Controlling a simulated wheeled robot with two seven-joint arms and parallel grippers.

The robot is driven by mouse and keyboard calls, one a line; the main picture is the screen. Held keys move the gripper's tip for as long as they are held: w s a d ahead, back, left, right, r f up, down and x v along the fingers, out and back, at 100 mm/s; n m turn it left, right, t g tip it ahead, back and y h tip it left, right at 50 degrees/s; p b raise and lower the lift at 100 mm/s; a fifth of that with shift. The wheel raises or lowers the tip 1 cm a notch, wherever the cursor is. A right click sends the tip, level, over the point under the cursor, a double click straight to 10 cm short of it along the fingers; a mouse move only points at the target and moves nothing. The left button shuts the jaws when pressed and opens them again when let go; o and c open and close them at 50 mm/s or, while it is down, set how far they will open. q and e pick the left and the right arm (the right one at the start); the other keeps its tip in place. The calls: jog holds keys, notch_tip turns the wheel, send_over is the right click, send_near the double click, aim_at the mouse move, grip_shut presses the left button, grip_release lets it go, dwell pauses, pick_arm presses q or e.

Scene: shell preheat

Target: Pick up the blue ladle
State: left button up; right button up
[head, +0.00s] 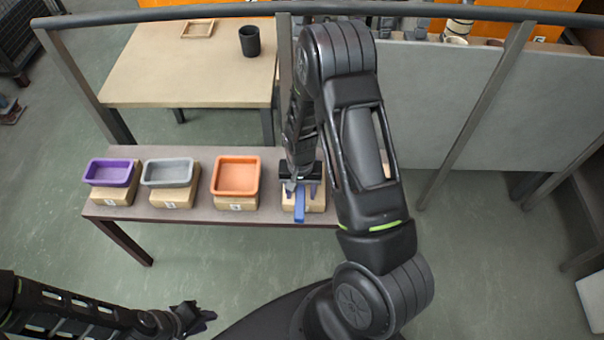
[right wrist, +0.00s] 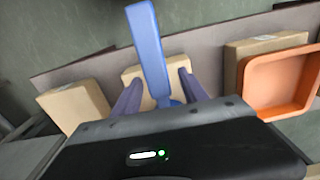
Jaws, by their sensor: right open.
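The blue ladle (head: 300,207) is at the right end of the row on the low bench, at a wooden block (head: 317,202). Its flat handle points toward me; its bowl is mostly hidden under my gripper. My right gripper (head: 301,188) is right above it, pointing down. In the right wrist view the handle (right wrist: 149,45) passes between the two open fingers (right wrist: 160,90), with a gap on each side. My left gripper (head: 200,318) is low at the bottom left, far from the ladle; its jaws are too unclear to judge.
Purple (head: 110,173), grey (head: 170,173) and orange (head: 236,176) trays stand on blocks to the left along the bench (head: 205,211). Behind is a table (head: 190,75) with a black cup (head: 249,41) and a small wooden tray (head: 198,28). A rail (head: 400,12) crosses the back.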

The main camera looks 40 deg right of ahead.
jog(key=shift+c, duration=0.4)
grip_shut()
